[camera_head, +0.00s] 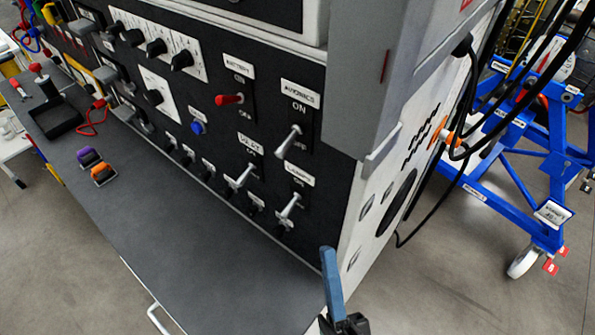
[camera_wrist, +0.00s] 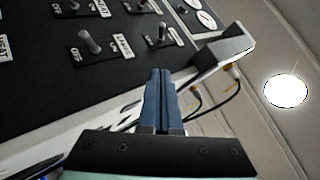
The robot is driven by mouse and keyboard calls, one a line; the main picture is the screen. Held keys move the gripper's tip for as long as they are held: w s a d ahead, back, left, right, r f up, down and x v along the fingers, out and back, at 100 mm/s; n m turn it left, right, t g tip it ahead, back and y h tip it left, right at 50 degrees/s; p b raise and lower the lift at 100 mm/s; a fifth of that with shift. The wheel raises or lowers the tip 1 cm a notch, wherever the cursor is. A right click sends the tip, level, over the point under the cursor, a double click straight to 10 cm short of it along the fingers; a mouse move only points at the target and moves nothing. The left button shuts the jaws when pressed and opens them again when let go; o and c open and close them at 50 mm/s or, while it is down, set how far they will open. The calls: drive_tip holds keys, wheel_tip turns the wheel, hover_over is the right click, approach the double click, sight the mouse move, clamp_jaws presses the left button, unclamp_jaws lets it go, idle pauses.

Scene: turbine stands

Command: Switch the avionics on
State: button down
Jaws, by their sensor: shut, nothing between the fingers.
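The avionics switch (camera_head: 288,141) is a silver toggle on the black panel in the head view, under a white label with ON above it and OFF beside it. Its lever points down, toward OFF. My gripper (camera_head: 328,252) has blue fingers and is at the bottom of the head view, below and right of the switch, apart from the panel. In the wrist view my gripper (camera_wrist: 160,72) is shut and empty, with its fingers together. Silver toggles show beyond it, including one at the upper left (camera_wrist: 89,42); I cannot tell which is the avionics one.
A red-levered battery switch (camera_head: 229,99) is left of the avionics switch. Two silver toggles, one at the lower left (camera_head: 238,178) and one below (camera_head: 289,207), are close by. A grey box (camera_head: 375,80) juts out at right. The dark shelf (camera_head: 190,270) is mostly clear.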

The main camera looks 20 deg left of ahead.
drive_tip(key=p, duration=0.4)
approach(290, 147)
drive_tip(key=w+r, duration=0.2)
drive_tip(key=w, duration=0.2)
drive_tip(key=shift+w+a+r+p, duration=0.1)
drive_tip(key=shift+a+r+p, duration=0.15)
drive_tip(key=shift+a, duration=0.35)
drive_tip(key=shift+a+r+p, duration=0.15)
drive_tip(key=shift+a+r, duration=0.25)
drive_tip(key=shift+a, duration=0.2)
drive_tip(key=shift+r, duration=0.15)
drive_tip(key=shift+r+m+h+p, duration=0.1)
drive_tip(key=shift+m+h+p, duration=0.4)
drive_tip(key=shift+h+p, duration=0.3)
